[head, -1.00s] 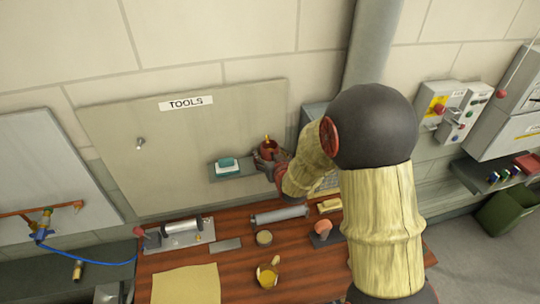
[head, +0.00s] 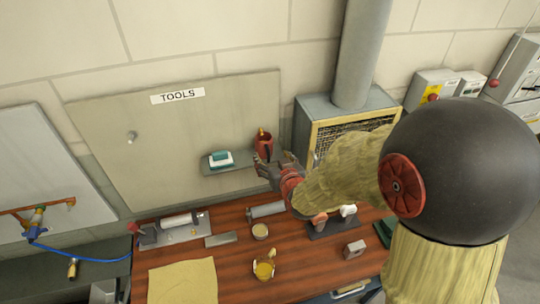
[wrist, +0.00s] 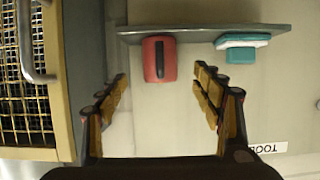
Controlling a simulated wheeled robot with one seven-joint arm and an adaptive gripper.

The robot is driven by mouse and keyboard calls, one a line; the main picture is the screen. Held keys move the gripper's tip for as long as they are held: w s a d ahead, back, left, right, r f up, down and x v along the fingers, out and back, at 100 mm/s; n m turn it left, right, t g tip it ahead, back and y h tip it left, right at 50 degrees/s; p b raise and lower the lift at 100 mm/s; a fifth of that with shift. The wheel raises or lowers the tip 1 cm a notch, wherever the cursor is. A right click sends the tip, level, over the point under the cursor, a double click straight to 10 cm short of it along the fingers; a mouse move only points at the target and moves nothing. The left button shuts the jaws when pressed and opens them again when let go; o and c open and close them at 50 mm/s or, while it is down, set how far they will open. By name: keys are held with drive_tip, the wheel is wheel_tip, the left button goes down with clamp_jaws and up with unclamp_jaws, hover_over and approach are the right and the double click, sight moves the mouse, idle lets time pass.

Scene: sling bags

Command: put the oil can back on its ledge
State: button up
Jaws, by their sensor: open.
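The red oil can (head: 264,144) with a brass tip stands upright at the right end of the grey ledge (head: 232,168) on the tools board. In the wrist view the red can (wrist: 160,60), with its dark handle facing me, rests against the ledge (wrist: 200,32), which appears upside down. My gripper (head: 270,173) is in front of and below the can in the head view. In the wrist view its fingers (wrist: 158,88) are spread wide, with the can beyond them and nothing between the tips.
A teal and white block (head: 220,159) sits on the ledge left of the can. A mesh-fronted cabinet (head: 345,130) stands close on the right. The wooden bench (head: 225,270) below holds a yellow cup (head: 264,270), a tin (head: 260,231) and several tools.

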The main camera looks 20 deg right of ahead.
drive_tip(key=s+r+g, duration=0.2)
drive_tip(key=s+r, duration=0.1)
drive_tip(key=s, duration=0.7)
drive_tip(key=s+r+g, duration=0.3)
drive_tip(key=s+r, duration=0.1)
drive_tip(key=s, duration=0.6)
drive_tip(key=s+r+g, duration=0.3)
drive_tip(key=s+r, duration=0.1)
drive_tip(key=s, duration=0.6)
drive_tip(key=shift+s, duration=0.2)
wheel_tip(320, 180, down, 18)
drive_tip(key=b, duration=1.8)
drive_tip(key=shift+f, duration=0.15)
